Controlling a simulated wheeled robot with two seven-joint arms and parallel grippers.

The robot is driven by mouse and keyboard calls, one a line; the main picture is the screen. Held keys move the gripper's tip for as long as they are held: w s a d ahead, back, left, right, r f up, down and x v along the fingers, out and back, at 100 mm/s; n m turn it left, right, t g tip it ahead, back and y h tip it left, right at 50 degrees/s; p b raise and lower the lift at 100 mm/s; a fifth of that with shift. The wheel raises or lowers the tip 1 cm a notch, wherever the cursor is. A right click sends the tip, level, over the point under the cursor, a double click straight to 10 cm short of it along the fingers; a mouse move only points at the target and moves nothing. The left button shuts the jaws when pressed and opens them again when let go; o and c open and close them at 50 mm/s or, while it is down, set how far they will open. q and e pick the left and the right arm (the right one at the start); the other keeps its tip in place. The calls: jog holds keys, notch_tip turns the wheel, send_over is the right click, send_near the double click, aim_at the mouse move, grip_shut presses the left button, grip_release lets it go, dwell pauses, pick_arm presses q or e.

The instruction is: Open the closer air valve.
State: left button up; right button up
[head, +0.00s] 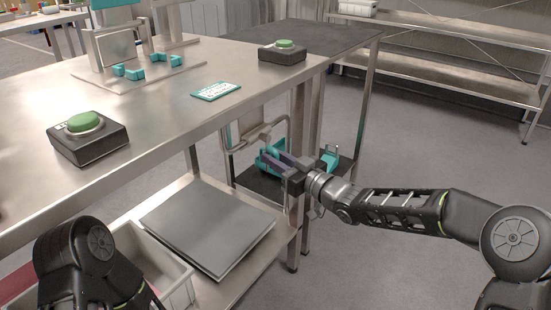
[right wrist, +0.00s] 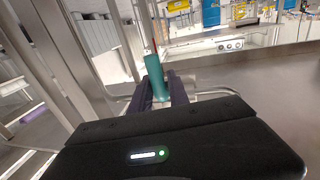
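A teal valve part (head: 265,163) shows at my right gripper (head: 277,157), below the table's right end. A second teal part (head: 330,158) shows farther right. In the right wrist view, a teal upright handle (right wrist: 154,78) stands between the two dark fingers of my right gripper (right wrist: 160,84). The fingers are apart by about the handle's width, and I cannot tell whether they press on it. The valve body is mostly hidden by the gripper. My left arm is at the bottom left of the head view, but its gripper is not visible.
The metal table (head: 165,105) carries two green push buttons (head: 86,122) (head: 284,44) on black boxes, and a teal card (head: 216,91). Table legs and a bent metal tube (head: 262,142) stand close to my right gripper. A grey plate (head: 205,225) lies on the lower shelf. Floor at right is clear.

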jog(key=shift+d, duration=0.1)
grip_shut()
jog(key=shift+w+d, duration=0.15)
dwell(0.7)
